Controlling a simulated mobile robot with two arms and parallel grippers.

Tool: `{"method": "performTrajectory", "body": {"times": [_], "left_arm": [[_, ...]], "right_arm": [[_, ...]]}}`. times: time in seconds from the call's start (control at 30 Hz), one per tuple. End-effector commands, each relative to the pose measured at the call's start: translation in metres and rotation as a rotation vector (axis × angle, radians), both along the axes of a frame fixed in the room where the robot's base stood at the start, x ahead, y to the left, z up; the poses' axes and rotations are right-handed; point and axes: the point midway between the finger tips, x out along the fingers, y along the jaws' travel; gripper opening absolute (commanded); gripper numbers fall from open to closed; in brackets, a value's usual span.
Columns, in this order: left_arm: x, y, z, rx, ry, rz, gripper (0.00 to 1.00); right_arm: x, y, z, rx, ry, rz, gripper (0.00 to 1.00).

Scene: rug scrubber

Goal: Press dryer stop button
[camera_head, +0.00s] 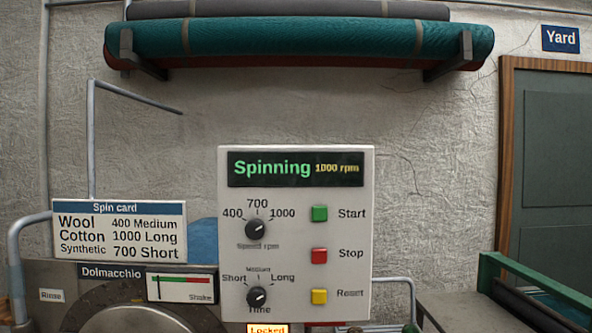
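The white control panel (296,200) stands upright in the middle of the view. Its display (296,168) reads "Spinning 1000 rpm". The red Stop button (319,256) sits on the panel's right side, with the green Start button (320,213) above it and the yellow Reset button (319,296) below. A speed knob (256,229) and a time knob (257,297) are on the left side. Nothing covers the buttons. A lit "Locked" label (268,329) shows at the bottom edge. Neither of my grippers is in view.
A spin card (120,231) stands left of the panel, above the Dolmacchio machine (60,272) with its shake gauge (182,288). Metal pipes (92,140) run at the left. A green-edged table (535,283) is at lower right. Rolled rugs (300,37) rest on wall brackets above.

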Motion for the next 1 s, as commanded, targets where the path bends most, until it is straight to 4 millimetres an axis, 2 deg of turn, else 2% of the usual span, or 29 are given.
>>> {"method": "performTrajectory", "body": {"times": [0.13, 0.27, 1.0], "left_arm": [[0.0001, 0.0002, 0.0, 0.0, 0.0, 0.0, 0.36], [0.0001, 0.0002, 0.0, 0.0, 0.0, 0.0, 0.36], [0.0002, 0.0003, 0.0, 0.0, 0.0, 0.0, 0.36]], "right_arm": [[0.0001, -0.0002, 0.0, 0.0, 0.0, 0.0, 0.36], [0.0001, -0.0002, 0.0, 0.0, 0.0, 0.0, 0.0], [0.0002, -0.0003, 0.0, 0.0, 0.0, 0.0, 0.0]]}}
